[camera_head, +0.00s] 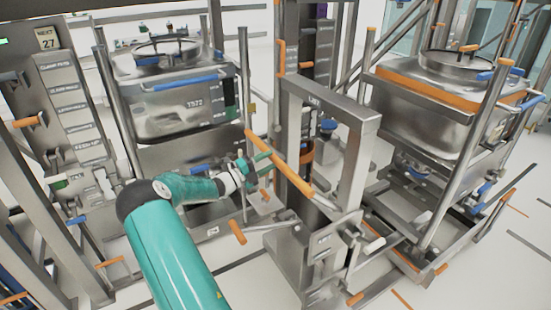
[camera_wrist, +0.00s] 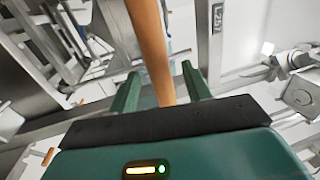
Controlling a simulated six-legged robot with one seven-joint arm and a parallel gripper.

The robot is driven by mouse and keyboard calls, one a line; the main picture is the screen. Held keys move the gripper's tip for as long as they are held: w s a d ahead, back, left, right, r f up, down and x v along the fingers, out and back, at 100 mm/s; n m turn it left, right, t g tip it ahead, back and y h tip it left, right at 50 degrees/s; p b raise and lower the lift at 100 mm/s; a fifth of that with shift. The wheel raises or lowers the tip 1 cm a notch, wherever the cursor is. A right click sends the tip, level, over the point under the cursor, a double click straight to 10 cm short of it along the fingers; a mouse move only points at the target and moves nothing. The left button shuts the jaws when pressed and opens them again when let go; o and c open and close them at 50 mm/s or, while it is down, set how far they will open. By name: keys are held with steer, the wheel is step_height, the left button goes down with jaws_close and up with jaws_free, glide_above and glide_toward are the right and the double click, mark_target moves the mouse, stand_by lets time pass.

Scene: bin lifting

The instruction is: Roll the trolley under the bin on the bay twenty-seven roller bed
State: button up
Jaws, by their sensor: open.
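A steel bin (camera_head: 180,105) with a blue bar, labelled T572, stands at left beside a sign reading 27 (camera_head: 46,38). A steel upright frame (camera_head: 358,165) with a long orange handle bar (camera_head: 278,165) stands in the middle; it looks like the trolley, though I cannot be sure. My gripper (camera_head: 264,164) is at the bar, left of the frame. In the wrist view the orange bar (camera_wrist: 150,40) runs between the open green fingers of my gripper (camera_wrist: 160,72). A gap shows beside the bar. The roller bed under the bin is mostly hidden by my arm.
Another bin (camera_head: 435,110) with an orange band stands at right in a steel frame with low rails (camera_head: 400,245). Steel posts (camera_head: 115,105) flank the left bin. An orange-tipped lever (camera_head: 237,232) sticks out low in front. White floor (camera_head: 480,270) is clear at front right.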

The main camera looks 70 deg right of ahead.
steer(key=v, duration=0.9)
steer(key=shift+w, duration=0.1)
steer(key=shift+a, duration=0.1)
steer(key=shift+c, duration=0.9)
steer(key=f, duration=0.1)
steer(key=s+a+f, duration=0.1)
steer(key=f, duration=0.1)
steer(key=s+f, duration=0.1)
steer(key=f, duration=0.1)
steer(key=shift+a+f, duration=0.1)
steer(key=shift+a, duration=0.25)
steer(key=c, duration=0.7)
steer(key=shift+t+y, duration=0.3)
steer(key=shift+y, duration=0.1)
steer(key=s+a+f, duration=0.1)
steer(key=a+f, duration=0.1)
steer(key=f, duration=0.1)
steer(key=s+a+f, duration=0.2)
steer(key=f, duration=0.2)
steer(key=s+a+f, duration=0.2)
steer(key=f, duration=0.2)
jaws_close()
steer(key=s+a+f, duration=0.8)
steer(key=a+f, duration=0.2)
steer(key=f+x, duration=0.1)
steer(key=x, duration=1.2)
steer(key=shift+s+d+f+t+y, duration=0.15)
steer(key=shift+s+f+t+y, duration=0.1)
steer(key=shift+f+t+y, duration=0.15)
